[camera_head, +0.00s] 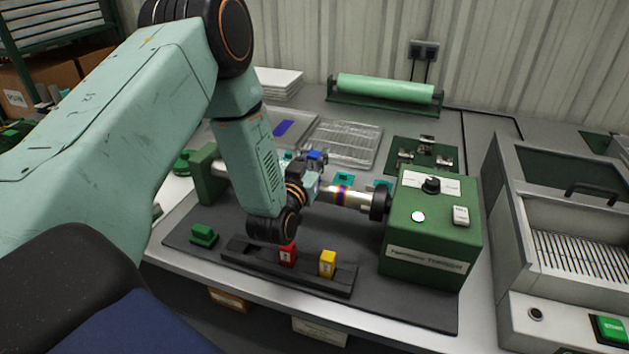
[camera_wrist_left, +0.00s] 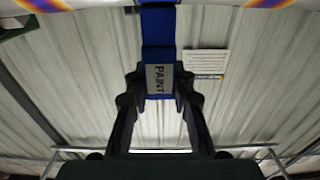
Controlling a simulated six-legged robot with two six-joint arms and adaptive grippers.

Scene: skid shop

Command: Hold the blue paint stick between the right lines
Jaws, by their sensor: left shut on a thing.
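The blue paint stick (camera_wrist_left: 158,28), labelled PAINT, is gripped between the dark fingers of my left gripper (camera_wrist_left: 159,82). In the head view a bit of blue (camera_head: 316,155) shows at the gripper's (camera_head: 308,172) far end. The metal shaft (camera_head: 357,199) runs across the machine, with a purple and orange band (camera_head: 342,193) right of my wrist. In the left wrist view the stick reaches the top edge, with coloured bands (camera_wrist_left: 45,4) on the shaft to its left and right. Contact between stick and shaft is cut off. My right gripper is not in view.
A red stick (camera_head: 288,256) and a yellow stick (camera_head: 327,263) stand in a black rack (camera_head: 336,284) at the front. A green control box (camera_head: 430,232) holds the shaft's right end. Wire trays (camera_head: 345,142) lie behind. A grey machine (camera_head: 507,235) stands at right.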

